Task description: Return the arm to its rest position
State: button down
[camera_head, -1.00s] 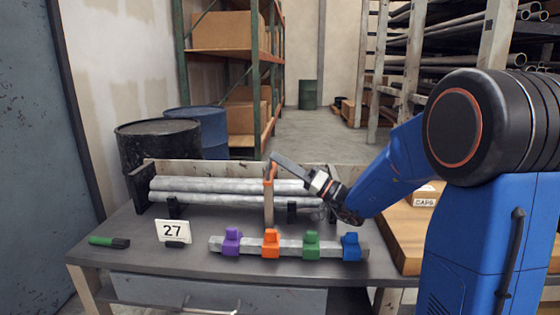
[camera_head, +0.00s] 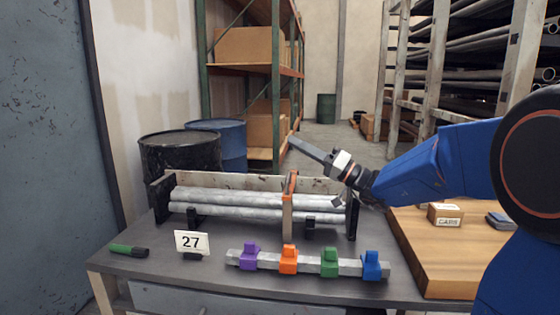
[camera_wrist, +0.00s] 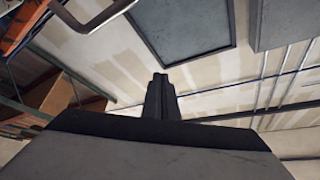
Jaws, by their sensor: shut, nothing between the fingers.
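My gripper (camera_head: 293,142) is shut with nothing between its fingers. It is raised above the right part of the pipe rack, in front of the far floor and shelf. My blue arm reaches in from the right edge. Grey pipes (camera_head: 230,200) lie in the rack on the dark table (camera_head: 140,280).
In front are a bar with purple, orange (camera_head: 288,260), green and blue clips, a "27" sign (camera_head: 191,241) and a green marker (camera_head: 128,250). A wooden top (camera_head: 430,265) with a CAPS box (camera_head: 445,214) is at right. Drums (camera_head: 180,152) and shelving stand behind. Air above the table is open.

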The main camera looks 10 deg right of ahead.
jog(key=s+a+f+g+h, duration=0.2)
jog(key=s+a+f+g, duration=0.3)
jog(key=s, duration=0.4)
jog(key=s+a+f+g+h, duration=0.2)
jog(key=s+a+f+g, duration=0.2)
jog(key=s+f, duration=0.4)
jog(key=s+d+f+g+h, duration=0.1)
jog(key=s+d+f+h, duration=0.15)
jog(key=s+f, duration=0.3)
jog(key=s+d+f+h, duration=0.2)
jog(key=s+f+h, duration=0.15)
jog(key=s, duration=0.25)
jog(key=s+d+f+m+h, duration=0.1)
jog(key=s+d+f+h, duration=0.2)
jog(key=d, duration=0.4)
jog(key=s+d+f+m+t+h, duration=0.1)
jog(key=s+d+f+m+h, duration=0.1)
jog(key=s+d+f+h, duration=0.2)
jog(key=s+d+h, duration=0.1)
jog(key=d, duration=0.2)
jog(key=shift+d+f+t, duration=0.2)
jog(key=shift+d+t, duration=0.1)
jog(key=shift+d, duration=0.05)
